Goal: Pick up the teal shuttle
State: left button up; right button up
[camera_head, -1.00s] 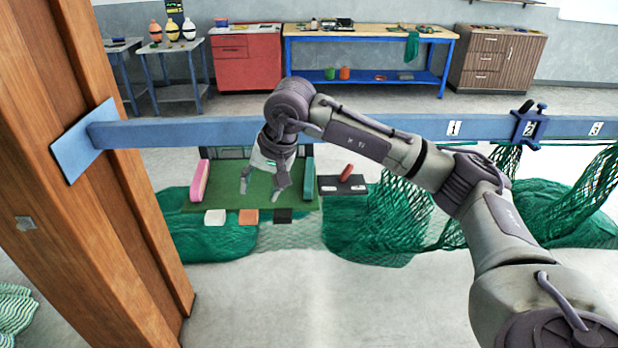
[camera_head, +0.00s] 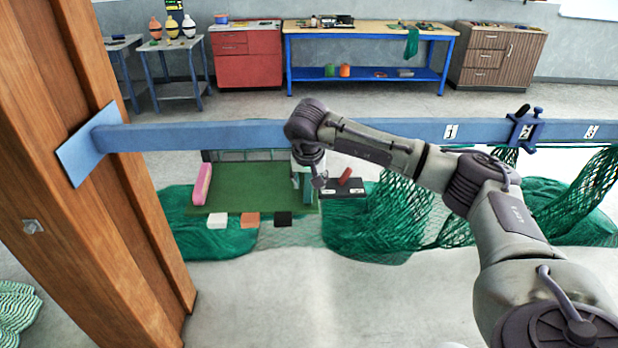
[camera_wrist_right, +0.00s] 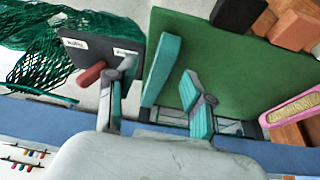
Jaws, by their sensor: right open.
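The teal shuttle (camera_head: 307,186) lies along the right edge of a green mat (camera_head: 250,182). My right gripper (camera_head: 310,185) is over it and hides part of it. In the right wrist view the shuttle (camera_wrist_right: 161,70) is a long teal bar. There the right gripper (camera_wrist_right: 158,92) is open, with one finger to each side of the shuttle in the picture. I cannot tell whether the fingertips are down level with it; no grip on it shows. My left gripper is not in view.
A pink shuttle (camera_head: 202,184) lies at the mat's left edge. White, orange and black blocks (camera_head: 249,219) line its front. A dark labelled tray (camera_head: 343,191) with a red piece (camera_head: 345,176) is just right. A blue beam (camera_head: 230,134) crosses the view; green nets (camera_head: 375,225) hang nearby.

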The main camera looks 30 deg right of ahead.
aim_at(308, 187)
jog(key=p+x, duration=0.1)
jog(key=x, duration=0.2)
jog(key=shift+w+a+f+p, duration=0.1)
jog(key=shift+w+f+p, duration=0.15)
jog(key=shift+p, duration=0.1)
jog(key=shift+w+f, duration=0.1)
jog(key=shift+f, duration=0.15)
grip_shut()
